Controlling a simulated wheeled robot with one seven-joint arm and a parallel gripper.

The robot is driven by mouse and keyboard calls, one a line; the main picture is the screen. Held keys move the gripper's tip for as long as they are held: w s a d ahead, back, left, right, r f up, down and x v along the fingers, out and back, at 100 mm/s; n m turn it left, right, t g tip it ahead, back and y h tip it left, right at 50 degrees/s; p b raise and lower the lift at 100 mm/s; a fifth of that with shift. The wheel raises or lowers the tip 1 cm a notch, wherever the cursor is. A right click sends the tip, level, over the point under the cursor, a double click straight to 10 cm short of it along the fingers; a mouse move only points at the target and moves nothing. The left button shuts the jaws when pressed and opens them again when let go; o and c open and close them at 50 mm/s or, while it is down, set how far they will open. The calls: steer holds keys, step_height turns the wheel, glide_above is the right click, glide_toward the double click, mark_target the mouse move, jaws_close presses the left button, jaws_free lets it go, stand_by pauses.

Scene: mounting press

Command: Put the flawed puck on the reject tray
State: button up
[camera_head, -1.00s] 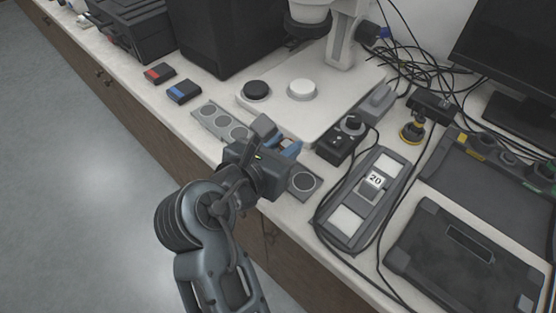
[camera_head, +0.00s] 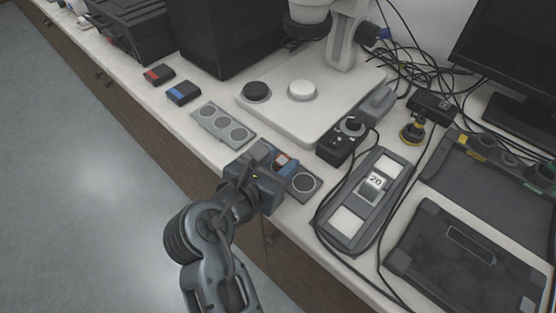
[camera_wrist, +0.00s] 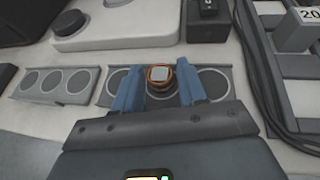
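The puck also shows between my fingers in the head view (camera_head: 282,160). My gripper (camera_wrist: 160,88) is open, its blue fingers on either side of the puck with a small gap at each side. A second grey three-ring tray (camera_wrist: 56,86), empty, lies to the left; it also shows in the head view (camera_head: 209,127). I cannot tell from markings which tray is the reject tray.
A pale microscope base (camera_head: 315,118) with a black disc (camera_head: 256,91) and a white disc (camera_head: 302,91) stands behind the trays. A black knob box (camera_head: 342,140), cables and a device marked 20 (camera_head: 376,181) are at the right. The bench edge is close in front.

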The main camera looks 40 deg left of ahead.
steer(key=shift+o, duration=1.3)
steer(key=shift+r, duration=0.1)
steer(key=v, duration=1.2)
